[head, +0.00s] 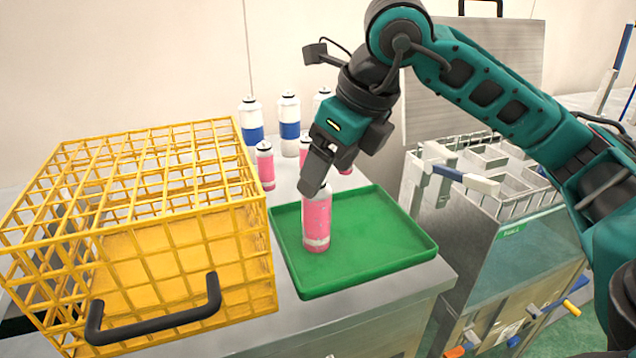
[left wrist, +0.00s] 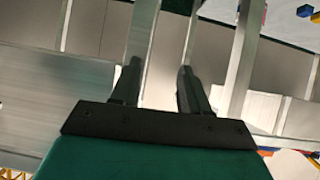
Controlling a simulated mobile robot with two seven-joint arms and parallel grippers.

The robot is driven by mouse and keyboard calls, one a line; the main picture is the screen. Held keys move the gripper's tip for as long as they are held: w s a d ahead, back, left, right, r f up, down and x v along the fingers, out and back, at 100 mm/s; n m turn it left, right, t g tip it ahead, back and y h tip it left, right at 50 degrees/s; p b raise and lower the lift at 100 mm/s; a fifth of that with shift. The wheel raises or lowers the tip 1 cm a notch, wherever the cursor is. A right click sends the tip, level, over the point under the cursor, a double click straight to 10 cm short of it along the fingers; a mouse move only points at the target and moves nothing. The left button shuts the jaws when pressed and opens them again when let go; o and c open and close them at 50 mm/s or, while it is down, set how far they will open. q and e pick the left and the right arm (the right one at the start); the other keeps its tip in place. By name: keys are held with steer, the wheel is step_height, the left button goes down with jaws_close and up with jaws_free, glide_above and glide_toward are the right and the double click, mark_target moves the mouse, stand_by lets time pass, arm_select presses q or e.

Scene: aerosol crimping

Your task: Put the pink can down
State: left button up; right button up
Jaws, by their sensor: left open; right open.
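A pink can (head: 317,222) with a white band near its base stands upright on the green tray (head: 412,262), left of the tray's middle. My right gripper (head: 316,183) is open, with its fingers at the top of the can. The fingers hide the can's top, and I cannot tell whether they touch it. My left gripper (left wrist: 158,88) shows in the left wrist view, open with nothing between its fingers. It is not in the head view.
A yellow wire crate (head: 135,235) with a black handle stands left of the tray. Behind the tray are more pink cans (head: 265,165) and several white-and-blue cans (head: 289,125). A metal bin with compartments (head: 492,170) stands at the right. The tray's right half is clear.

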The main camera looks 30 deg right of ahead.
steer(key=v, duration=0.5)
steer(key=shift+p, duration=0.35)
